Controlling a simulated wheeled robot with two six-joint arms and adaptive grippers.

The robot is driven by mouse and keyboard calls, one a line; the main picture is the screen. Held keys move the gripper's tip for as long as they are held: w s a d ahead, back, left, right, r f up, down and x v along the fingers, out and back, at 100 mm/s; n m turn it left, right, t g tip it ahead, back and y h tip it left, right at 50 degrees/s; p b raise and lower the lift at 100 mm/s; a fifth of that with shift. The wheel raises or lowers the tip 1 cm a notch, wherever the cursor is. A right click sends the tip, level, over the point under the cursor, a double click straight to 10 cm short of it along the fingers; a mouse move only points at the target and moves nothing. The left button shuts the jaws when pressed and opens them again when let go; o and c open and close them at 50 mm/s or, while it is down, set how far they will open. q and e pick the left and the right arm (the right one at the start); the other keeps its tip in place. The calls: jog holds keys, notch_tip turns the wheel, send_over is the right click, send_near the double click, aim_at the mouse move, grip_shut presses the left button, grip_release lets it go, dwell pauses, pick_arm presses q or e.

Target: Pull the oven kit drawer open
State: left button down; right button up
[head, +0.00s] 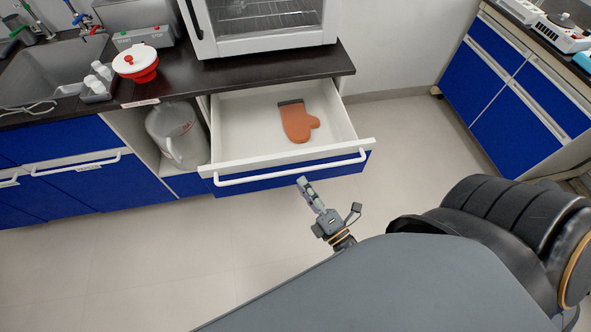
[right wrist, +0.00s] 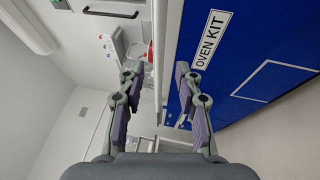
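The oven kit drawer (head: 268,181) is pulled out below the counter, with a blue front and a white bar handle (head: 295,167). An orange oven mitt (head: 297,122) lies inside it. In the right wrist view, the drawer front (right wrist: 245,75) carries an "OVEN KIT" label (right wrist: 213,40). My right gripper (head: 303,182) is just in front of the handle. In the right wrist view, its fingers (right wrist: 157,72) are spread apart, with the pale handle bar running between or just beyond them. I cannot tell whether they touch it. My left gripper is out of view.
A white oven (head: 265,45) stands on the dark counter (head: 285,70) above the drawer. A large jug (head: 178,135) sits in the open shelf left of it. Blue cabinets (head: 520,100) stand at the right. The floor (head: 150,260) in front is clear.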

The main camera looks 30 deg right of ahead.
jog(key=v, duration=0.6)
dwell(0.3)
jog(key=s+d+f+m+g+h+p, duration=0.15)
jog(key=f+m+g, duration=0.35)
jog(key=f, duration=0.8)
jog(key=s+d+f+m+g+h+p, duration=0.1)
jog(key=s+d+f+m+g+p, duration=0.3)
jog(key=f, duration=0.9)
jog(key=s+d+f+m+g, duration=0.2)
jog(key=s+f+m+g, duration=0.7)
jog(key=s, duration=0.5)
jog(key=shift+d+f+m+g+h, duration=0.35)
jog(key=shift+f+m, duration=0.35)
jog(key=shift+m, duration=0.3)
